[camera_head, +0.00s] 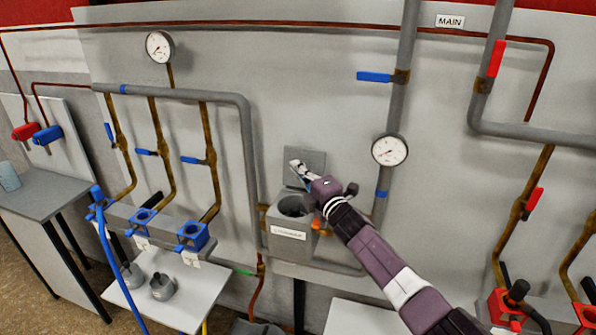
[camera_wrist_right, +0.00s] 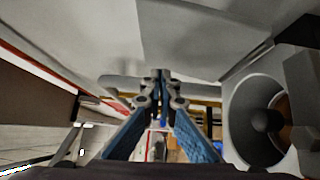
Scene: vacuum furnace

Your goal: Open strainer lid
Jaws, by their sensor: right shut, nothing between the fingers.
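The strainer (camera_head: 284,238) is a grey box with a white label, fixed on the wall panel below the middle of the head view. Its round top opening is uncovered. The square grey lid (camera_head: 316,160) stands raised behind the opening, against the wall. My right gripper (camera_head: 293,164) is shut and empty, in front of the lid's left part and above the opening; I cannot tell whether it touches the lid. In the right wrist view the closed fingertips (camera_wrist_right: 160,76) are in the middle, and the strainer's round opening (camera_wrist_right: 247,112) is at the right. My left gripper is not in view.
Grey pipes run beside the strainer, with a round gauge (camera_head: 389,150) to its right. A blue-handled valve (camera_head: 374,77) is above. Blue fittings (camera_head: 193,236) and a white table (camera_head: 178,290) are at the lower left. Red fittings (camera_head: 505,309) are at the lower right.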

